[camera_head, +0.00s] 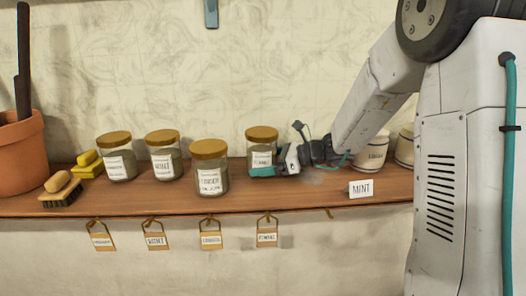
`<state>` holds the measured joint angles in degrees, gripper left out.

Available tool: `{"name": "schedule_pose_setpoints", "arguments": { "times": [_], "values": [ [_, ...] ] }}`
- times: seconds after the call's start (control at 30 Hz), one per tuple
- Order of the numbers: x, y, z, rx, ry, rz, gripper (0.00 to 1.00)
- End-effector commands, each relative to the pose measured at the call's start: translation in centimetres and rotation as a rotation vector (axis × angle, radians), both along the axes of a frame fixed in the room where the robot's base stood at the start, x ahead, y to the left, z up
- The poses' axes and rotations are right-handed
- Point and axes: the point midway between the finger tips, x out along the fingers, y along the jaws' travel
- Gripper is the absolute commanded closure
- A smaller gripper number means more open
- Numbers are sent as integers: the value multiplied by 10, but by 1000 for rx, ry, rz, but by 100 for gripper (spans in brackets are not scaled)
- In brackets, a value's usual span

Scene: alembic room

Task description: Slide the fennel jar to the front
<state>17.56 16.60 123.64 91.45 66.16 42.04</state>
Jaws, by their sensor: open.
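The fennel jar (262,145) appears to be the glass jar with a gold lid and a white label, fourth from the left on the wooden shelf. Its label is small and hard to read. It stands upright, farther back than the jar to its left. My gripper (266,170) reaches in from the right, low beside this jar. A teal fingertip overlaps the jar's lower front. The other finger is not clearly seen, so I cannot tell whether the jar is between the fingers or touched. My gripper is open.
A similar jar (209,170) stands near the shelf's front edge (320,205). Two more jars (163,158) (117,160) stand further left. Brushes (62,190) and a terracotta pot (20,160) are at far left. Cream canisters (371,152) and a MINT card (361,189) are right. Tags (267,238) hang below.

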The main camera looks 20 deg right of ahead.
Motion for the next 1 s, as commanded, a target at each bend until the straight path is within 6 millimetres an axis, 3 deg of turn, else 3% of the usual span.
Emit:
{"name": "schedule_pose_setpoints", "arguments": {
  "times": [0.27, 0.37, 0.4, 1.0],
  "values": [
    [0, 1, 0, 0, 0, 0, 3],
    [0, 0, 0, 0, 0, 0, 31],
    [0, 0, 0, 0, 0, 0, 35],
    [-15, 5, 1, 0, -2, 1, 34]
  ]
}}
